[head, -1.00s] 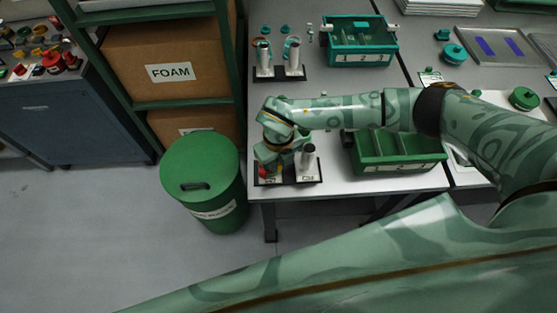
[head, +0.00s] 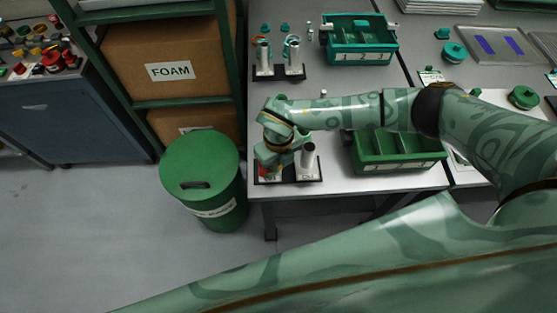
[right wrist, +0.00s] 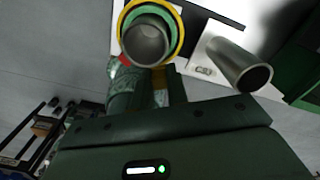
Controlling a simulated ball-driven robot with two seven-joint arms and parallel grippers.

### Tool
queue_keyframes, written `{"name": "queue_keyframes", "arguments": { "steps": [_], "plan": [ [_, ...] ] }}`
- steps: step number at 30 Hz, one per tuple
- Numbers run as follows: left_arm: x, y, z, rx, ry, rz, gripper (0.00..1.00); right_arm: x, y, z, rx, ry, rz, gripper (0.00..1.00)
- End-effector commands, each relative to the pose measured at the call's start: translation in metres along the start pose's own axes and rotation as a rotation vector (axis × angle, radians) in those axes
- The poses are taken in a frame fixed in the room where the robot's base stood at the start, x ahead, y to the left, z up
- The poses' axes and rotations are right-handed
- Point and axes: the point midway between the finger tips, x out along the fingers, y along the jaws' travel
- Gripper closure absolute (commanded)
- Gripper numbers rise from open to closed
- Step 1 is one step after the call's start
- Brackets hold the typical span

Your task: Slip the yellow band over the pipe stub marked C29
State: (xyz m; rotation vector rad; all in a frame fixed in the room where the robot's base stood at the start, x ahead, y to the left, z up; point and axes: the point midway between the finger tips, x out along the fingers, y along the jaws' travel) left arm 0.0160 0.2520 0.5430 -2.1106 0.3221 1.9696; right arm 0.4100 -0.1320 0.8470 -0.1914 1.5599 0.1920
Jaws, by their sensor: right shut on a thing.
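The yellow band (right wrist: 180,28) shows in the right wrist view as a ring with a green inner face. It lies around the open end of a grey pipe stub (right wrist: 147,42); how far down it sits I cannot tell. My right gripper (right wrist: 145,72) is shut on the band at its lower edge. In the head view my right gripper (head: 272,166) is over the left side of the near black stand (head: 292,181) and hides that stub. A second stub (head: 308,157) stands bare to its right, also in the right wrist view (right wrist: 240,66). My left gripper is not in view.
A green divided bin (head: 400,163) stands right of the stand, under my right arm. A teal bin (head: 358,54) and another two-stub stand (head: 278,72) are at the back. A green drum (head: 200,165) stands left of the table.

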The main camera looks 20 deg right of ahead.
Motion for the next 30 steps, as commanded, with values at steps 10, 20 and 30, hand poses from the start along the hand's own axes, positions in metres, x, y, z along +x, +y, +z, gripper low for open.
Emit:
{"name": "queue_keyframes", "arguments": {
  "steps": [10,20,30],
  "plan": [
    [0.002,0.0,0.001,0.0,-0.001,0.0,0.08,0.008,0.0,0.0,0.001,0.001,0.0,1.0],
    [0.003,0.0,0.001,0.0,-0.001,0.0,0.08,0.008,0.0,0.0,0.0,0.001,0.0,1.0],
    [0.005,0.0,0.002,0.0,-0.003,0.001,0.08,0.017,0.001,0.0,0.0,0.001,0.0,1.0]
  ]
}}
